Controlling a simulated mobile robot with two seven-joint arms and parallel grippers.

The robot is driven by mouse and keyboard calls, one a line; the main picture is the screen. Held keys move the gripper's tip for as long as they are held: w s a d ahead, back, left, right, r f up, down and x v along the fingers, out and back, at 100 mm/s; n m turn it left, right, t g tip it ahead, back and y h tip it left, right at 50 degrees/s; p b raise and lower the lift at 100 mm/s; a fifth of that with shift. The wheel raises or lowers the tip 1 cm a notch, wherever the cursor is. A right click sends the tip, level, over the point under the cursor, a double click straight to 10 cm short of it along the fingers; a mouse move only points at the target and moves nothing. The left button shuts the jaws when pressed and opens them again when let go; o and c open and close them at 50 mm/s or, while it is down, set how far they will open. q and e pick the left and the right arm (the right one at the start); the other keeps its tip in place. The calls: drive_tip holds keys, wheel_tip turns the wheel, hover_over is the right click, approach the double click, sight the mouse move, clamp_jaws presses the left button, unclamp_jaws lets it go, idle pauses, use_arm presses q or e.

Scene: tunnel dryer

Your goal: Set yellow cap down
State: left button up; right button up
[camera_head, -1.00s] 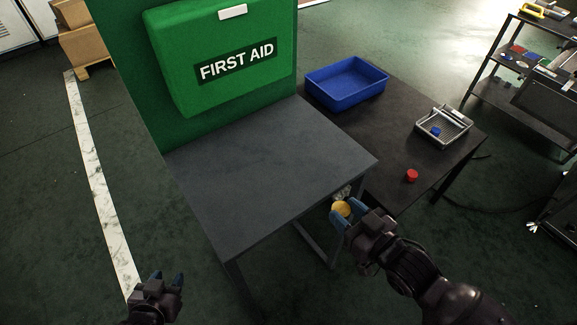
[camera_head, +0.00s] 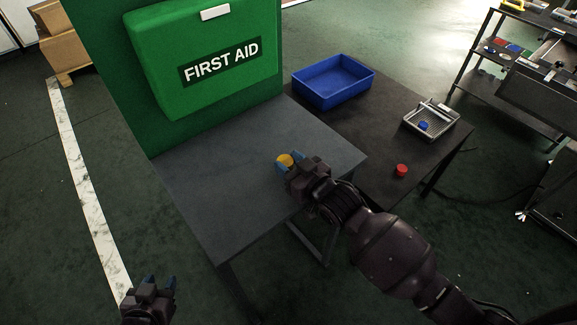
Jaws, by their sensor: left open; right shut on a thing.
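The yellow cap (camera_head: 285,159) is between the blue fingertips of my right gripper (camera_head: 286,164), which is shut on it. The cap is over the middle of the grey table (camera_head: 220,200); I cannot tell whether it touches the top. The gripper hides part of the cap. My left gripper (camera_head: 158,286) is open and empty, low at the left, over the floor in front of the grey table.
A green first aid box (camera_head: 205,60) stands behind the grey table. The darker table (camera_head: 370,150) to the right holds a blue bin (camera_head: 334,97), a metal tray (camera_head: 448,134) with a blue cap (camera_head: 424,126), and a red cap (camera_head: 401,170). The grey table's left part is clear.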

drive_tip(key=shift+w+a+f, duration=0.2)
drive_tip(key=shift+w+f, duration=0.05)
drive_tip(key=shift+f, duration=0.25)
drive_tip(key=shift+s+f, duration=0.1)
drive_tip(key=shift+f, duration=0.15)
drive_tip(key=shift+f, duration=0.2)
drive_tip(key=o, duration=0.9)
drive_tip(key=shift+r, duration=0.15)
